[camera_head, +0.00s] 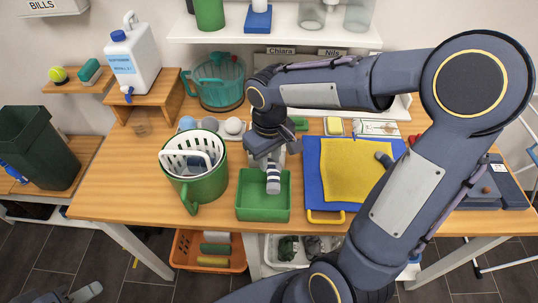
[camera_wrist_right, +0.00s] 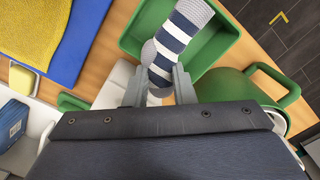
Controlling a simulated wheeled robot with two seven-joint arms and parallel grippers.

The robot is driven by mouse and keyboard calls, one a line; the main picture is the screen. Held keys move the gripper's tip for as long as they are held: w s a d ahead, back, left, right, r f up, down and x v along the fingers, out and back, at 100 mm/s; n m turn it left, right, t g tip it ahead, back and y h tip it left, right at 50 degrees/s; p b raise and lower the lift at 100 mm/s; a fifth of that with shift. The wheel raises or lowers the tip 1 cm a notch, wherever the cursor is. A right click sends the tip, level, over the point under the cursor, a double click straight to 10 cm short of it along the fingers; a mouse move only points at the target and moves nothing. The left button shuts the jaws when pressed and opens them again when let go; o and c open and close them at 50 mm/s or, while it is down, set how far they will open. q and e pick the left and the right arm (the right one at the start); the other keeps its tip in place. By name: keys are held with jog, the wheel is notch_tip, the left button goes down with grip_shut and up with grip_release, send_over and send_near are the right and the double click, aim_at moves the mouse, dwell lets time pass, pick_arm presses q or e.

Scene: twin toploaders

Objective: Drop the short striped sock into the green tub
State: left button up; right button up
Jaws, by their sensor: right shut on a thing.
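The short striped sock (camera_head: 273,178), white and dark blue with a grey end, hangs from my right gripper (camera_head: 266,158). The right wrist view shows the sock (camera_wrist_right: 172,45) between the two fingers of my shut right gripper (camera_wrist_right: 160,88). The green tub (camera_head: 263,214) is a rectangular open box on the wooden table, directly below the sock in the head view. In the right wrist view the sock overlaps the green tub (camera_wrist_right: 222,46); its exact height above the floor of the tub is unclear. My left gripper (camera_head: 84,294) shows only partly at the bottom left edge.
A round green pot (camera_head: 187,192) with a white slotted basket stands left of the tub. A blue mat with a yellow cloth (camera_head: 345,168) lies to the right. A teal basket (camera_head: 218,80) stands behind. An orange crate (camera_head: 208,251) is below the table.

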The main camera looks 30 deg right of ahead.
aim_at(270, 162)
jog(key=shift+f, duration=0.15)
jog(key=o, duration=1)
notch_tip(270, 162, up, 8)
jog(key=shift+f, duration=0.1)
jog(key=s+f+m+t+y, duration=0.1)
jog(key=s+t, duration=0.1)
jog(key=s, duration=0.2)
jog(key=s+a+f+m+t+y, duration=0.1)
jog(key=s, duration=0.4)
jog(key=s+a+f+m+t+y, duration=0.1)
jog(key=s+t, duration=0.1)
jog(key=s, duration=0.3)
jog(key=shift+m+t+y, duration=0.3)
jog(key=shift+m+y, duration=0.1)
